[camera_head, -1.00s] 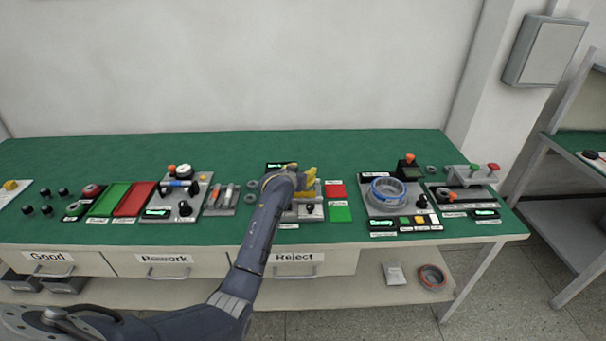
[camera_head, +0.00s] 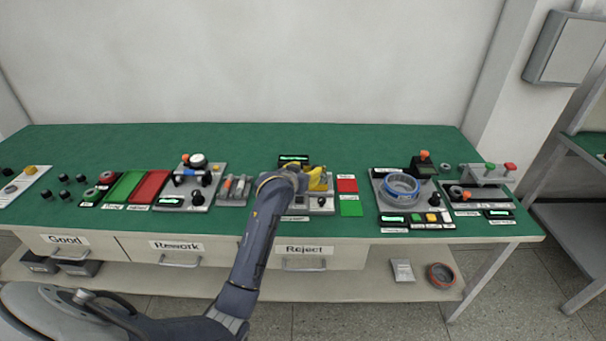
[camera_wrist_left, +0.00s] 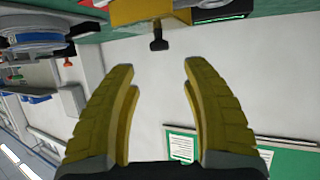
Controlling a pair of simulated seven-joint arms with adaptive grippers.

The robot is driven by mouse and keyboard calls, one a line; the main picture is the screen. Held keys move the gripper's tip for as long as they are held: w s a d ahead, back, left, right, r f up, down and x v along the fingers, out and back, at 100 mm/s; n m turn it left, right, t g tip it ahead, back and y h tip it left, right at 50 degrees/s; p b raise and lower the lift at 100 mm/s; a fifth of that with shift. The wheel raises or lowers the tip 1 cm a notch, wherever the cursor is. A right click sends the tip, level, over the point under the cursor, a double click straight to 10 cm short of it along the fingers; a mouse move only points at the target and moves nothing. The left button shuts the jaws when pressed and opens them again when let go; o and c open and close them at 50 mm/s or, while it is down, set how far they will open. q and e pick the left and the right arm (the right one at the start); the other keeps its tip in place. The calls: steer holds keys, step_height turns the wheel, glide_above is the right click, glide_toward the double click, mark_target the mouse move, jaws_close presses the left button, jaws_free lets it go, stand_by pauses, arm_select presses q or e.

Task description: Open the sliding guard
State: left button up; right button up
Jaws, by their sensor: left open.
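My left gripper (camera_head: 318,179) is over the middle station of the green bench, its wrist bent toward the right. In the left wrist view its two yellow fingers (camera_wrist_left: 158,68) are spread wide with nothing between them. Past the fingertips, at the top of that view, is a yellow block (camera_wrist_left: 145,12) with a black knob on a short stem (camera_wrist_left: 158,40). The knob is apart from the fingers. I cannot tell for sure whether this block is the sliding guard. In the head view my wrist and fingers hide much of the station. My right gripper is not in view.
A lit display (camera_head: 293,159) stands behind my wrist. Red (camera_head: 347,185) and green (camera_head: 351,208) pads lie just right of the station. A blue-ringed hub motor (camera_head: 401,186) stands farther right. A fixture with a black knob (camera_head: 195,197) is to the left. The bench's back strip is clear.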

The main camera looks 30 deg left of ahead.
arm_select(q)
steer(key=shift+v, duration=1.5)
